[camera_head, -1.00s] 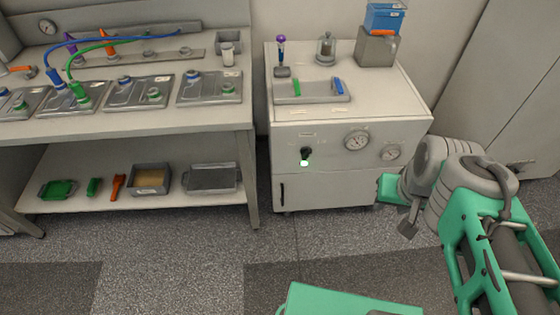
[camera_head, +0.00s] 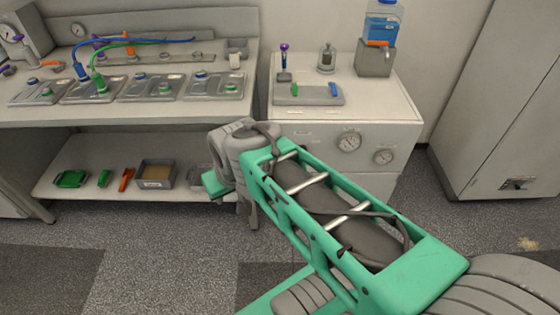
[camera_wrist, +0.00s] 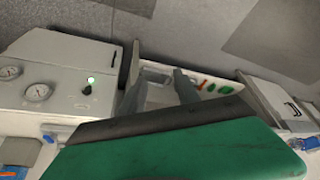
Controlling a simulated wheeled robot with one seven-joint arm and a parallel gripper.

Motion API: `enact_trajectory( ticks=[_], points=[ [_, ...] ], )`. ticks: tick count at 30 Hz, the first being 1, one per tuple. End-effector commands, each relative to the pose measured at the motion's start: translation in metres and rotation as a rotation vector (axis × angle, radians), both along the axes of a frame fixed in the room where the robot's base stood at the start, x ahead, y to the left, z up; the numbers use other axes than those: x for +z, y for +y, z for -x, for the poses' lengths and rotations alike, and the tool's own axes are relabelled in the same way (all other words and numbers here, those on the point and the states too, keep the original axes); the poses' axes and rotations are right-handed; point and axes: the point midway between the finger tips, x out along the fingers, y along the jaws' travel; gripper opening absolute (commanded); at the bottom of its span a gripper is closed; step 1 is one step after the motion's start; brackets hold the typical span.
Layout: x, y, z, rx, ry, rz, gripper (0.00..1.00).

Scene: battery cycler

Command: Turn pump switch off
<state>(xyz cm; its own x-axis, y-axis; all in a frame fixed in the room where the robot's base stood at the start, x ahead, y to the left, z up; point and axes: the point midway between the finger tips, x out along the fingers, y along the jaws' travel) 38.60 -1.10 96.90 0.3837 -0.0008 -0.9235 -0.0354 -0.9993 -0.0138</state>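The pump switch is a small black knob (camera_wrist: 87,89) on the front of a white cabinet (camera_wrist: 62,72), left of centre in the wrist view. A green light (camera_wrist: 91,80) glows next to it. In the head view the cabinet (camera_head: 400,105) stands at centre right, and my arm hides the switch. My gripper (camera_wrist: 158,76) has its two grey fingers apart with nothing held between them. It is to the right of the switch in the wrist view, not touching it.
Two gauges (camera_head: 349,142) (camera_head: 383,157) sit on the cabinet front. A tray (camera_head: 308,98) and a blue bottle (camera_head: 382,28) stand on top. The bench (camera_head: 120,108) to the left has a lower shelf (camera_head: 80,155) with trays and tools. Floor is free at right.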

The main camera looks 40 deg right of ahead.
Motion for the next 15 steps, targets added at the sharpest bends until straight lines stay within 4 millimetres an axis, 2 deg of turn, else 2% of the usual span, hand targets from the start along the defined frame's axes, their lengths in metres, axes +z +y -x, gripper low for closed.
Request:
enact_trajectory(
  ticks=[1, 2, 3, 5, 6, 8, 9, 11, 12, 15],
  points=[
    [-0.047, -0.014, -0.027, -0.045, -0.055, -0.012, 0.38],
    [-0.065, -0.025, -0.048, -0.074, -0.106, -0.022, 0.38],
    [-0.092, -0.042, -0.077, -0.121, -0.185, -0.036, 0.38],
    [-0.133, -0.076, -0.121, -0.200, -0.320, -0.061, 0.38],
    [-0.158, -0.102, -0.147, -0.257, -0.415, -0.078, 0.38],
    [-0.194, -0.146, -0.177, -0.348, -0.563, -0.097, 0.38],
    [-0.217, -0.178, -0.190, -0.413, -0.666, -0.107, 0.38],
    [-0.250, -0.225, -0.199, -0.509, -0.811, -0.114, 0.38],
    [-0.268, -0.256, -0.199, -0.572, -0.904, -0.115, 0.38],
    [-0.300, -0.317, -0.182, -0.701, -1.095, -0.101, 0.38]
  ],
)
